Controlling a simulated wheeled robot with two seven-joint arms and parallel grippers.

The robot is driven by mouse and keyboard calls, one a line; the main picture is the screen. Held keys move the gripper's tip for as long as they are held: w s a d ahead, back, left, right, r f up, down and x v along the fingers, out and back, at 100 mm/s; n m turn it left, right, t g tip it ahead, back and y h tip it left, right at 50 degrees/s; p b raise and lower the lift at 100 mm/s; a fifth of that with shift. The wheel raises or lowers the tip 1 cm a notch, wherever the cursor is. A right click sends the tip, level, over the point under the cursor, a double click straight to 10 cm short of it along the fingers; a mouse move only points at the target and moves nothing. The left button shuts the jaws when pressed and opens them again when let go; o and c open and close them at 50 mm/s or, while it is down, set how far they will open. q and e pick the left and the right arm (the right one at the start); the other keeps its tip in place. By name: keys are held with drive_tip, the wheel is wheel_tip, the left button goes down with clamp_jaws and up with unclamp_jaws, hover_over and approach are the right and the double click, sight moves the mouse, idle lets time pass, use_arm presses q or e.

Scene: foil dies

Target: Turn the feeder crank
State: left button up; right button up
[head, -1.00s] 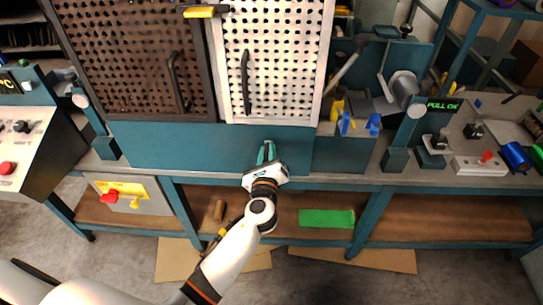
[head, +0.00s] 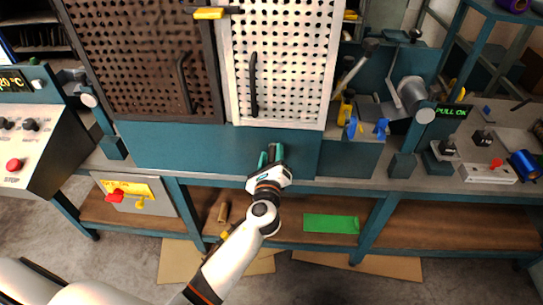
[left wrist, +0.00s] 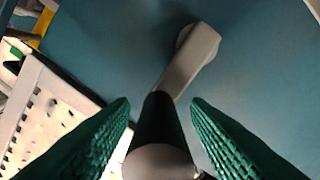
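The feeder crank has a grey arm (left wrist: 190,58) on a teal panel (left wrist: 110,35) and a black handle (left wrist: 160,120) with a pale rounded end. My left gripper (left wrist: 160,104) has its green fingers on either side of the black handle, with a visible gap at each side, so it is open around the handle. In the head view my left gripper (head: 271,155) is at the teal front (head: 190,150) below the perforated doors and mostly hides the crank. My right gripper is not in view.
A dark perforated door (head: 140,60) and a white-framed one (head: 281,60) rise above the panel. A control box with a red stop button (head: 14,165) is at left. Blue and yellow parts and a grey cylinder (head: 413,92) stand at right. A green mat (head: 331,223) lies on the lower shelf.

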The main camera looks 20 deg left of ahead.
use_arm(q)
drive_tip(key=b+v, duration=0.2)
drive_tip(key=v, duration=1)
idle(0.3)
drive_tip(key=s+f+n+g+h, duration=0.1)
drive_tip(key=s+f+n+g, duration=0.15)
drive_tip(key=f, duration=0.85)
drive_tip(key=s+f+n+g+h, duration=0.2)
drive_tip(key=s+f+g, duration=0.1)
drive_tip(key=f, duration=0.7)
drive_tip(key=s+f+n+g+h, duration=0.1)
drive_tip(key=s+f+n+g, duration=0.2)
drive_tip(key=f, duration=0.8)
drive_tip(key=s+a+f+n+g, duration=0.2)
drive_tip(key=s+f+n, duration=0.3)
drive_tip(key=s, duration=0.5)
drive_tip(key=s+a+f+n+g, duration=0.2)
drive_tip(key=s+f+n, duration=0.3)
drive_tip(key=s+f, duration=0.3)
drive_tip(key=s+a+f+n+g+h, duration=0.1)
drive_tip(key=s+a+f+n+g, duration=0.1)
drive_tip(key=s+f+n+g, duration=0.2)
drive_tip(key=s+f+n, duration=0.1)
drive_tip(key=s+f, duration=0.2)
drive_tip(key=s, duration=0.5)
drive_tip(key=shift+s, duration=0.35)
